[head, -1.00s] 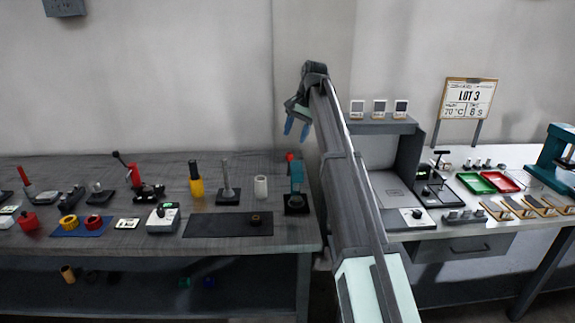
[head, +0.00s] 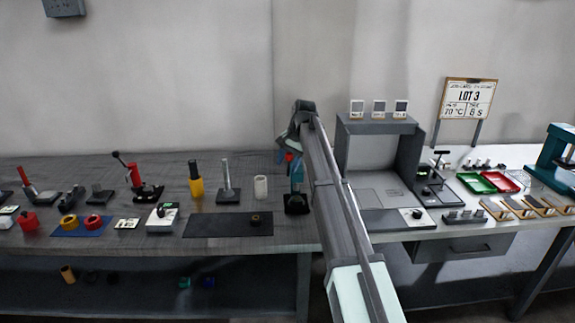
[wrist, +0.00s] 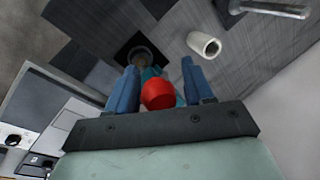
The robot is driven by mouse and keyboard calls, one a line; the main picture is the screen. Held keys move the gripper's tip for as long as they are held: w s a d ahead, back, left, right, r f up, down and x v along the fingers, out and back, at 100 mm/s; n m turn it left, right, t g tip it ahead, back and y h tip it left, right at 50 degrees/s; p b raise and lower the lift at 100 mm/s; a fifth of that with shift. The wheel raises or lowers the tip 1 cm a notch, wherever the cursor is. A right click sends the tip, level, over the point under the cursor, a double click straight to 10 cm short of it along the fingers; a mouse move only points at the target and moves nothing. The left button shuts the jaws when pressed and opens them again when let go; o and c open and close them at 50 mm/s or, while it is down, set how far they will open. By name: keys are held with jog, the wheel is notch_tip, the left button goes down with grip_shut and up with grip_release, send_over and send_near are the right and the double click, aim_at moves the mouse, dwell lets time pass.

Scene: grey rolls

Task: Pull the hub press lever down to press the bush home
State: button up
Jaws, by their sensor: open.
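The hub press is a small teal press (head: 297,178) on a black base at the right end of the left bench. Its lever ends in a red knob (head: 289,157). In the head view, my gripper (head: 284,156) is right at the knob and partly hides the lever. In the wrist view, the red knob (wrist: 158,95) shows between the two blue fingers of my open gripper (wrist: 158,68). The press's black base (wrist: 139,48) lies beyond, with a round grey part on it. I cannot tell whether a finger touches the knob, and the bush is not clear.
A white cylinder (head: 261,187) stands left of the press, also in the wrist view (wrist: 204,44). A dark mat (head: 215,225) with a dark ring (head: 255,219) lies in front. A post on a base (head: 227,180) stands further left. A grey shelf unit (head: 382,127) rises to the right.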

jog(key=shift+w+a+f, duration=0.1)
jog(key=shift+f, duration=0.4)
jog(key=shift+c, duration=0.4)
grip_shut()
